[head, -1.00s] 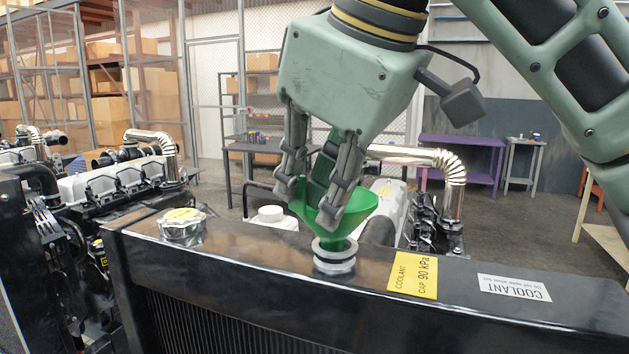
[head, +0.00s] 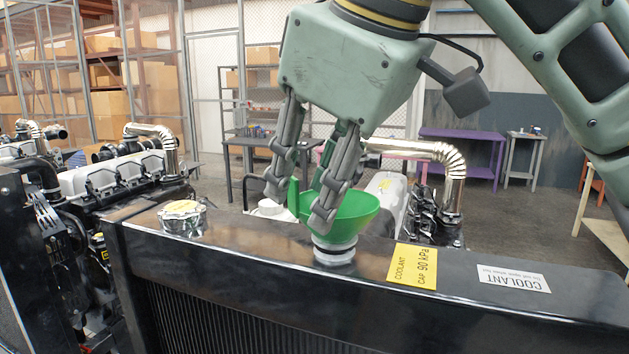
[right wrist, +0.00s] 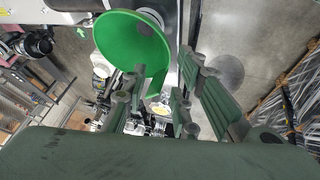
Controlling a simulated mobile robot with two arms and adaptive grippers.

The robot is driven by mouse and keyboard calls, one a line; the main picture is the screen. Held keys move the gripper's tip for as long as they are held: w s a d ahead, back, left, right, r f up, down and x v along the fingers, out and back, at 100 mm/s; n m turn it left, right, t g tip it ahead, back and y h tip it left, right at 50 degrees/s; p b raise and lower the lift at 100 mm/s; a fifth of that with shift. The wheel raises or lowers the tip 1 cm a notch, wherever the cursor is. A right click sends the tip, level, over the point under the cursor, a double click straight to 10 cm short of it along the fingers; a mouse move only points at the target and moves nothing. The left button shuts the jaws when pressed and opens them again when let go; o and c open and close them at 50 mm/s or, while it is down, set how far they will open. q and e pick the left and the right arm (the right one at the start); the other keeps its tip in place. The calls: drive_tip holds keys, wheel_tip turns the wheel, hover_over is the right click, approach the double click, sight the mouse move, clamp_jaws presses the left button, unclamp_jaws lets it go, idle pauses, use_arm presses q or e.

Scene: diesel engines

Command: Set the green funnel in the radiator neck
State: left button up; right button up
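The green funnel (head: 350,212) stands upright in the radiator neck (head: 334,251), its spout hidden inside the pale neck ring. Its wide mouth faces up, and the rim also shows in the right wrist view (right wrist: 131,50). My right gripper (head: 298,207) is above and left of the funnel with its fingers spread apart. One finger overlaps the funnel's bowl in the head view; I cannot tell whether it touches. In the right wrist view the fingers (right wrist: 170,105) are apart, with the funnel beyond the left one. My left gripper is not in view.
The black radiator top (head: 230,245) carries a silver cap (head: 183,217), a yellow label (head: 413,266) and a white coolant label (head: 513,278). A chrome exhaust pipe (head: 452,178) rises behind the funnel. Another engine (head: 120,180) stands at left.

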drive_tip(key=v, duration=1.1)
drive_tip(key=shift+r, duration=0.3)
drive_tip(key=shift+s+d, duration=0.1)
drive_tip(key=shift+s, duration=0.05)
